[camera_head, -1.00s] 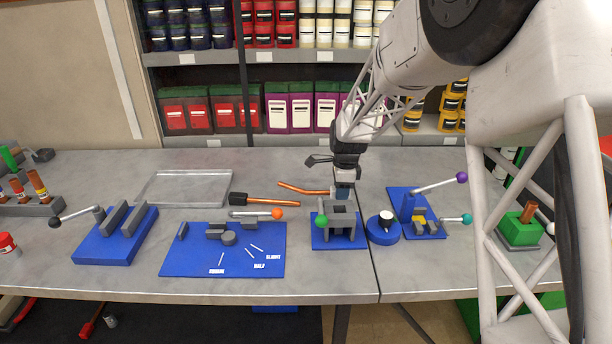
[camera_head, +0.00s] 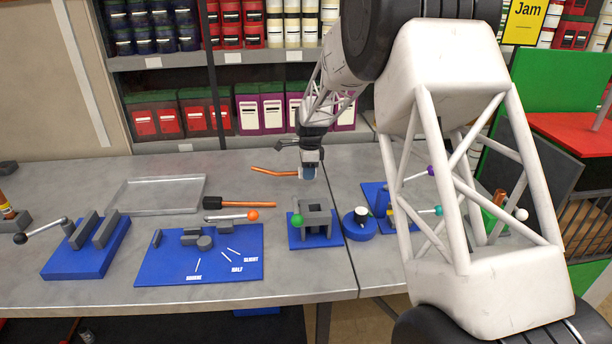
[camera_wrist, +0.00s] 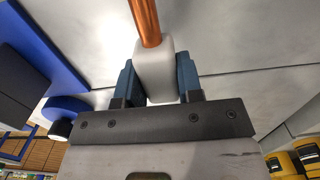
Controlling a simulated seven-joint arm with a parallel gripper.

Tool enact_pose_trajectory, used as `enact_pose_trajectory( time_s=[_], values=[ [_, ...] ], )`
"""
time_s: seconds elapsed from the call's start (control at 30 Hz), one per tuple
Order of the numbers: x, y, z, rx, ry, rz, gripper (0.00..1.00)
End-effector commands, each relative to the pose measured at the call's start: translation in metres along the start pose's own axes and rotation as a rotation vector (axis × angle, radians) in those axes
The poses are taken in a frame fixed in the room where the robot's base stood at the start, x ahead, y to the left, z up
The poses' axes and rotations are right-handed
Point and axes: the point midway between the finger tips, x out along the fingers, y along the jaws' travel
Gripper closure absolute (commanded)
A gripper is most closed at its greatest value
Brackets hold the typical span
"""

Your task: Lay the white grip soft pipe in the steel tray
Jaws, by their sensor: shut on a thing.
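My gripper (camera_head: 309,173) is shut on the white grip (camera_wrist: 153,72) of a soft pipe, with one blue finger on each side of it. The pipe's copper-coloured part (camera_head: 270,170) sticks out to the left of my gripper, slightly bent, and appears raised above the table. In the wrist view the copper part (camera_wrist: 144,20) runs up out of the picture. The shallow steel tray (camera_head: 157,208) lies on the table to the left of my gripper and looks empty.
A second copper pipe with a black grip (camera_head: 215,202) lies between tray and gripper. In front are a blue bending board (camera_head: 205,268), a blue clamp base (camera_head: 75,262) and a blue block fixture (camera_head: 314,242). Shelves with jars (camera_head: 170,115) stand behind the table.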

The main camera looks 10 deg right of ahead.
Motion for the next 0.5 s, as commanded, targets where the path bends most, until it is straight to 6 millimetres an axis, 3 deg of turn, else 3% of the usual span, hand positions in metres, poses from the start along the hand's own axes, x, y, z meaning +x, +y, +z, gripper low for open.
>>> enact_pose_trajectory(
  time_s=[0.2,0.5],
  values=[
    [0.003,-0.025,0.002,0.0,0.0,-0.001,1.0],
    [0.003,-0.035,0.003,0.0,0.0,-0.001,1.0]
  ],
)
